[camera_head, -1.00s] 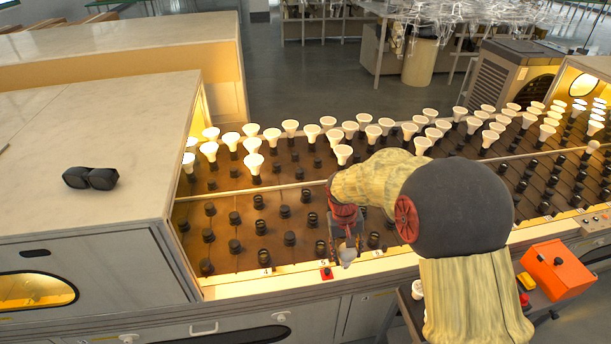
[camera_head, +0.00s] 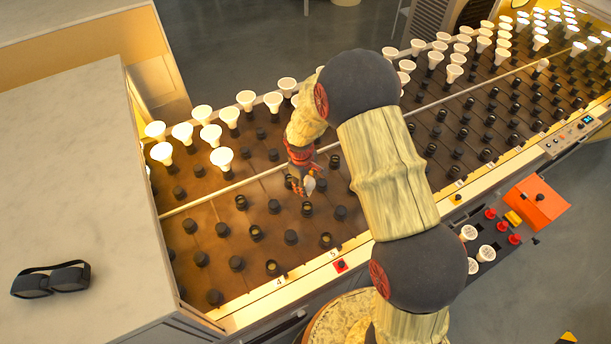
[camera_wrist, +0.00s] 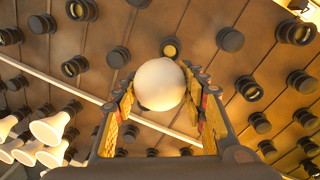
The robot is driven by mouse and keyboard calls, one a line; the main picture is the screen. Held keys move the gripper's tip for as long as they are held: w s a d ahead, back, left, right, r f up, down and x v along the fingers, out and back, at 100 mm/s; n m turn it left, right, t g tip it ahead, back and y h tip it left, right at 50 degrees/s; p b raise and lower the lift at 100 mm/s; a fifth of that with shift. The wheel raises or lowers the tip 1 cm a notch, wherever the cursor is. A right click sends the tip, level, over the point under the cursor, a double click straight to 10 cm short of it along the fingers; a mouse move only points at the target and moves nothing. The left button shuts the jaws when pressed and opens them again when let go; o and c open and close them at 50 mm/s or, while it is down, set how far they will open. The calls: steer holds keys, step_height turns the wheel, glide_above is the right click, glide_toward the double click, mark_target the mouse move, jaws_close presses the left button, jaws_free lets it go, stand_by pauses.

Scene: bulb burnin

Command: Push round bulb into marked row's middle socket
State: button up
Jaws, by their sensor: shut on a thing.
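A white round bulb (camera_wrist: 159,84) sits between the two fingers of my gripper (camera_wrist: 160,105), which is shut on it; its rounded face is toward the wrist camera. In the head view, my gripper (camera_head: 305,178) hangs over the socket bench with the bulb (camera_head: 309,185) low between its fingers. A red marker (camera_head: 340,265) is on the front rail by the number 5. An open, ringed socket (camera_head: 307,209) stands just in front of the gripper, seemingly in that row. In the wrist view, an open socket (camera_wrist: 170,48) shows just past the bulb. The bulb's base is hidden.
Dark capped and open sockets fill the bench (camera_head: 200,223) around the gripper. Lit reflector bulbs (camera_head: 222,157) stand along the back rows. A thin rail (camera_head: 190,207) crosses the bench. An orange box (camera_head: 537,203) and spare bulbs (camera_head: 487,252) are at the right. Dark goggles (camera_head: 50,279) lie on the left counter.

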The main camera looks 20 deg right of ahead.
steer(key=shift+f, duration=0.35)
steer(key=shift+f+b, duration=1.65)
steer(key=shift+f, duration=0.6)
steer(key=shift+f+b, duration=1.3)
steer(key=shift+f, duration=0.7)
steer(key=o, duration=1.2)
steer(key=r, duration=0.4)
steer(key=a+r, duration=0.1)
steer(key=r, duration=0.3)
steer(key=s+r, duration=0.1)
steer(key=r, duration=0.3)
steer(key=shift+a, duration=0.15)
